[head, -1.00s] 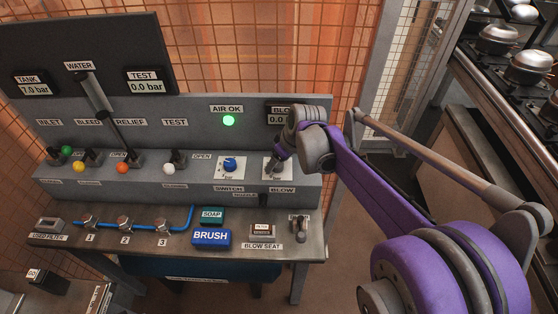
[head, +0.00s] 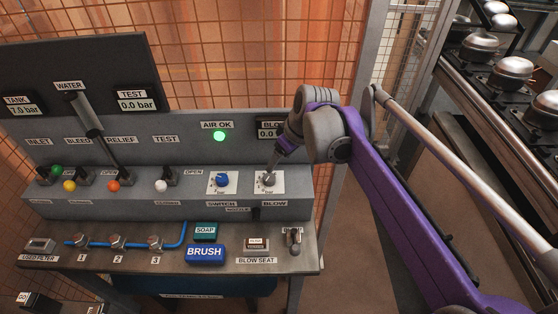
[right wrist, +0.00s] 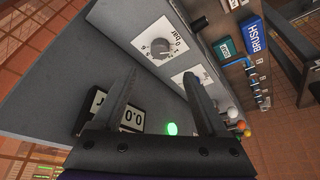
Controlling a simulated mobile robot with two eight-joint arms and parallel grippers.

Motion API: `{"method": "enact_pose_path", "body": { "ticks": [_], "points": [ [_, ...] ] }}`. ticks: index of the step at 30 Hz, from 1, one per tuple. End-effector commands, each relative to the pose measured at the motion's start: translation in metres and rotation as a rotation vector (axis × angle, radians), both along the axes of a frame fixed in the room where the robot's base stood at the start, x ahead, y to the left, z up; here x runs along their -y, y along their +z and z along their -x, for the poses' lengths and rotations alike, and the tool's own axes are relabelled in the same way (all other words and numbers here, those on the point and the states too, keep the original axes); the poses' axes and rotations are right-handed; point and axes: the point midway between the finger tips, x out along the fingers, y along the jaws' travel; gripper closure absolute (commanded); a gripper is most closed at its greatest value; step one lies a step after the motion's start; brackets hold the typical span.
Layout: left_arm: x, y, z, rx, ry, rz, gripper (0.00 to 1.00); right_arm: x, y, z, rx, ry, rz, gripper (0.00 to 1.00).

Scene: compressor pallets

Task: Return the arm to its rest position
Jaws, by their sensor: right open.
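My right arm reaches in from the right in the head view. Its gripper (head: 274,162) is just above the BLOW knob (head: 267,179) on the panel. In the right wrist view the two fingers (right wrist: 158,80) stand apart with nothing between them. The grey BLOW knob (right wrist: 159,48) on its white dial plate lies beyond the fingertips and appears clear of them. In the head view the fingertips are small and partly hidden by the wrist. My left gripper is in neither view.
The test panel (head: 130,197) carries several valves and a blue-knobbed dial (head: 222,181). Below it, the bench (head: 130,262) holds a BRUSH block (head: 205,252) and a SOAP block (head: 205,231). A wire fence (head: 250,60) stands behind. Pallets with metal domes (head: 512,70) are at upper right.

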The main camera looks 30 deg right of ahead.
Motion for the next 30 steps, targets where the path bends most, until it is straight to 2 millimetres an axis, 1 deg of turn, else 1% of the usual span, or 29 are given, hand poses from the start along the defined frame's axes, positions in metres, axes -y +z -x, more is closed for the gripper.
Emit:
{"method": "enact_pose_path", "body": {
  "ticks": [12, 14, 16, 17, 20, 21, 23, 24, 27, 30],
  "points": [
    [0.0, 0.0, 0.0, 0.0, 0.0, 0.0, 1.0, 0.0, 0.0, 0.0, 0.0, 0.0, 0.0, 0.24],
    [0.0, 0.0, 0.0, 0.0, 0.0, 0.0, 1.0, -0.003, -0.002, 0.002, 0.0, -0.002, 0.0, 0.24],
    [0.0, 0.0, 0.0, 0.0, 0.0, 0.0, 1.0, -0.012, -0.006, 0.009, -0.001, -0.011, 0.001, 0.24],
    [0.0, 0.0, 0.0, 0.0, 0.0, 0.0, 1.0, -0.018, -0.01, 0.015, -0.001, -0.018, 0.003, 0.24],
    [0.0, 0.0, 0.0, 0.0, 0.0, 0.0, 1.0, -0.046, -0.028, 0.042, 0.002, -0.06, 0.008, 0.24],
    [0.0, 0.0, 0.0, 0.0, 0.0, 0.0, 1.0, -0.058, -0.038, 0.056, 0.004, -0.08, 0.009, 0.24],
    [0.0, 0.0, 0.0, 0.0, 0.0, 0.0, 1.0, -0.075, -0.054, 0.078, 0.014, -0.113, 0.011, 0.24],
    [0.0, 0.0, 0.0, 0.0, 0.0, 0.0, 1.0, -0.084, -0.065, 0.093, 0.022, -0.134, 0.011, 0.24],
    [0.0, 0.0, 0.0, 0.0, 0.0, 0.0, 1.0, -0.103, -0.092, 0.125, 0.045, -0.181, 0.006, 0.24],
    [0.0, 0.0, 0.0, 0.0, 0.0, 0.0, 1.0, -0.113, -0.112, 0.148, 0.067, -0.216, -0.002, 0.24]
  ]
}}
